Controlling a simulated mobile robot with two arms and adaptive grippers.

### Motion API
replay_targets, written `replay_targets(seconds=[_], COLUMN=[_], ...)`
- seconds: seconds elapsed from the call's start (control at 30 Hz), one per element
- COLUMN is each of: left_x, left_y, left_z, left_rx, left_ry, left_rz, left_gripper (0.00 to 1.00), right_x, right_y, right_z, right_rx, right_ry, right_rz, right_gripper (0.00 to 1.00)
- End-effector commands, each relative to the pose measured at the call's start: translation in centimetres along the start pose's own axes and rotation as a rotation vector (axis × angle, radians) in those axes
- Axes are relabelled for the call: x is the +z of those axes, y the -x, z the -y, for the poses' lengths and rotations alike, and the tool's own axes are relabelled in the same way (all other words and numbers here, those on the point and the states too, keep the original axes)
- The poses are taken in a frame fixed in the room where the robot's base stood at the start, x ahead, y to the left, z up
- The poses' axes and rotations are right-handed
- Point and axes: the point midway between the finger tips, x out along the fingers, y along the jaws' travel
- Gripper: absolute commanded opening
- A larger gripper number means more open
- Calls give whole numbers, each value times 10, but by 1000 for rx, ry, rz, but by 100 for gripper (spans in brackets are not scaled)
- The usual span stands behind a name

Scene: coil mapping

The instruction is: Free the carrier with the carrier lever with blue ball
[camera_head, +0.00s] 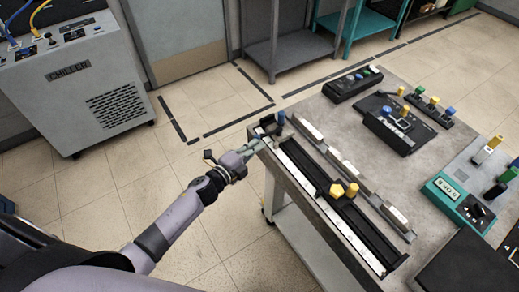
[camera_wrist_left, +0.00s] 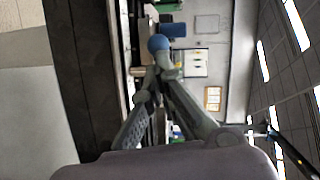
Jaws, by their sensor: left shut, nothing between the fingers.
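The blue ball lever (camera_head: 281,118) stands at the far left end of the long black rail (camera_head: 318,178) on the workbench. Its blue ball (camera_wrist_left: 158,43) also shows in the left wrist view, just beyond my fingertips. My left gripper (camera_head: 257,143) reaches in from the left to the bench corner, close beside the lever. In the wrist view the fingers (camera_wrist_left: 166,70) come together with nothing between them. Whether they touch the lever I cannot tell. Two yellow knobs (camera_head: 344,190) sit midway along the rail; I cannot tell which part is the carrier. My right gripper is not in view.
The grey workbench (camera_head: 325,120) also holds a black device (camera_head: 400,130), a teal meter box (camera_head: 458,205) and several coloured knobs. A chiller cabinet (camera_head: 75,85) stands at the left.

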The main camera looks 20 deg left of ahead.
Motion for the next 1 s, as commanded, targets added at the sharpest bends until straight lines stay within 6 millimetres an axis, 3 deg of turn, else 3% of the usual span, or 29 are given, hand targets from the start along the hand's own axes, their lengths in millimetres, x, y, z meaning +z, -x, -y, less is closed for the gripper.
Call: replay_targets(seconds=[0.27, 0.67, 1.0], left_x=[21, 47, 54], left_y=[-4, -18, -24], left_z=[1, 5, 10], left_rx=[23, 59, 61], left_ry=[-31, -65, -62], left_rz=[-155, -439, -448], left_gripper=[0, 0, 0], right_x=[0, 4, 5], right_y=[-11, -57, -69], right_z=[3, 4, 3], right_rx=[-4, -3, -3], right_ry=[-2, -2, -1], right_rz=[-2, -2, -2], right_gripper=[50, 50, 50])
